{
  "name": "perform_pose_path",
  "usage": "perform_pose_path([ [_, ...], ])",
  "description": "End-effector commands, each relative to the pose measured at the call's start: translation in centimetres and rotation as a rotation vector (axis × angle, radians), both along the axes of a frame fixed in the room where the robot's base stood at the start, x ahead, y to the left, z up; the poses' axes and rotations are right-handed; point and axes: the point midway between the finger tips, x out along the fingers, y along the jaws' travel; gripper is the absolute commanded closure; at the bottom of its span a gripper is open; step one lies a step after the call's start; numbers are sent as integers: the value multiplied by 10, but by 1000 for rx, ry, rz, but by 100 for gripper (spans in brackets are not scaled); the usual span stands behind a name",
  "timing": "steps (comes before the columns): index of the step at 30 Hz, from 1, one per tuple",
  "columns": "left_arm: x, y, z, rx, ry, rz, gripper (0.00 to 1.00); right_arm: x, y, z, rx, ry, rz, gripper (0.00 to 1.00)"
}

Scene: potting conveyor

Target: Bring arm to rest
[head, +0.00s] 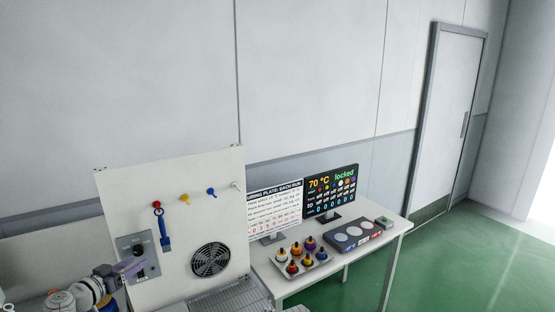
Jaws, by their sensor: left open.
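My left arm comes in at the bottom left corner. Its gripper (130,266) is open, in front of a grey switch plate (151,266) with dark round controls on an upright white panel (196,226). The gripper partly covers the plate; I cannot tell whether it touches it. I see nothing clearly held between the fingers. A blue key-like tag (165,232) hangs by a ring from the red peg (157,205) above the gripper. My right gripper is not in view.
Yellow (184,199), blue (211,192) and white pegs are free. A fan grille (211,260) sits lower right. The white table (345,262) holds a sign, a screen (331,191) reading "70 °C locked", a tray of coloured knobbed pieces and a three-disc panel (353,235). Green floor is clear at right.

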Motion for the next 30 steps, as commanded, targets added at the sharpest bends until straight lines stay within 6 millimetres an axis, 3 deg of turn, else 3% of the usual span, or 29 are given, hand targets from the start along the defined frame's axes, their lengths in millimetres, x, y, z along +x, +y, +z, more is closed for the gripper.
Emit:
perform_pose_path([
  [5, 2, -31, -17, -5, 58, -57, 40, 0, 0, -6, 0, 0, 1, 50],
  [11, 1, -89, -49, -7, 175, -156, 40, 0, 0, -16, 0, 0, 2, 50],
  [17, -15, -175, -103, 12, 385, -291, 40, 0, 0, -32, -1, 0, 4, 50],
  [21, -51, -253, -159, 74, 632, -390, 40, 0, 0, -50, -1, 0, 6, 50],
  [24, -86, -295, -196, 150, 814, -420, 40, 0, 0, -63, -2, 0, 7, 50],
  [27, -122, -325, -228, 247, 980, -408, 40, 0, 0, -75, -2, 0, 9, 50],
  [30, -155, -343, -253, 359, 1114, -357, 40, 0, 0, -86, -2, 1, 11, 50],
])
